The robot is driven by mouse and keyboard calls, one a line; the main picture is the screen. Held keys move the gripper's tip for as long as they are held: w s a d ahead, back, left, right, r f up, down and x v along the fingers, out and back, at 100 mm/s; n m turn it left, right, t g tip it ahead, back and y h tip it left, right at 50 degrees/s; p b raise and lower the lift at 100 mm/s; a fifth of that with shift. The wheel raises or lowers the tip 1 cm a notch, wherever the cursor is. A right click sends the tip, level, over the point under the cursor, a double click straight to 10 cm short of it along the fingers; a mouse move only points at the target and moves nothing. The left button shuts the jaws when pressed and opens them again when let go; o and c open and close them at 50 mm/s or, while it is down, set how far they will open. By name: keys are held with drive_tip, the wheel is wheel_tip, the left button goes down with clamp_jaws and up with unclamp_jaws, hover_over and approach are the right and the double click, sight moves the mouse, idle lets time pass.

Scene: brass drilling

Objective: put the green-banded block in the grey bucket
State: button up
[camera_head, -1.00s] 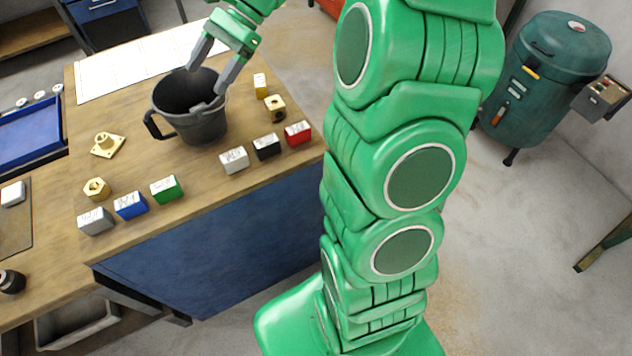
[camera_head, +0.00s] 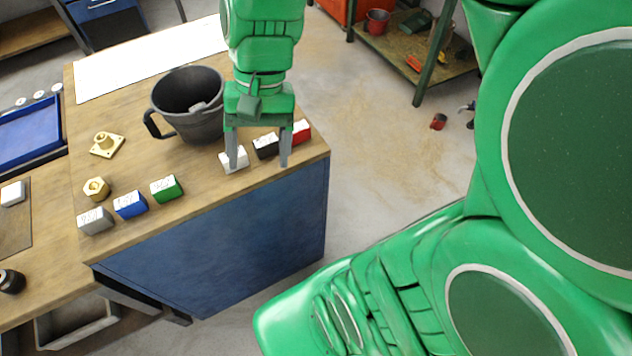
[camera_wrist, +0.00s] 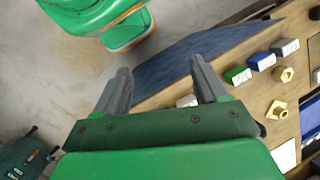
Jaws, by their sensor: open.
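The green-banded block (camera_head: 167,189) sits on the wooden bench near its front edge, white on top with green sides. It also shows in the wrist view (camera_wrist: 238,76), to the right of the fingers. The grey bucket (camera_head: 203,127) stands upright on the bench behind the blocks, with its handle to the left. My gripper (camera_head: 259,164) is open and empty, pointing down at the bench's front edge by the white block and the black block. It is well to the right of the green-banded block. In the wrist view its fingers (camera_wrist: 160,90) are spread.
A blue block (camera_head: 130,205) and a grey block (camera_head: 95,220) stand left of the green one. A white block (camera_head: 233,164), a black block (camera_head: 265,150) and a red block (camera_head: 301,132) stand right. Brass parts (camera_head: 107,145) lie left of the bucket.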

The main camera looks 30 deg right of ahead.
drive_tip(key=s+d+f+n+h, duration=0.1)
drive_tip(key=s+d, duration=0.1)
drive_tip(key=s, duration=0.2)
drive_tip(key=s+d+n+t+h, duration=0.1)
drive_tip(key=s+d+n+h, duration=0.1)
drive_tip(key=s, duration=0.3)
drive_tip(key=shift+d+f+n, duration=0.3)
drive_tip(key=shift+d+f, duration=0.05)
drive_tip(key=shift+d, duration=0.25)
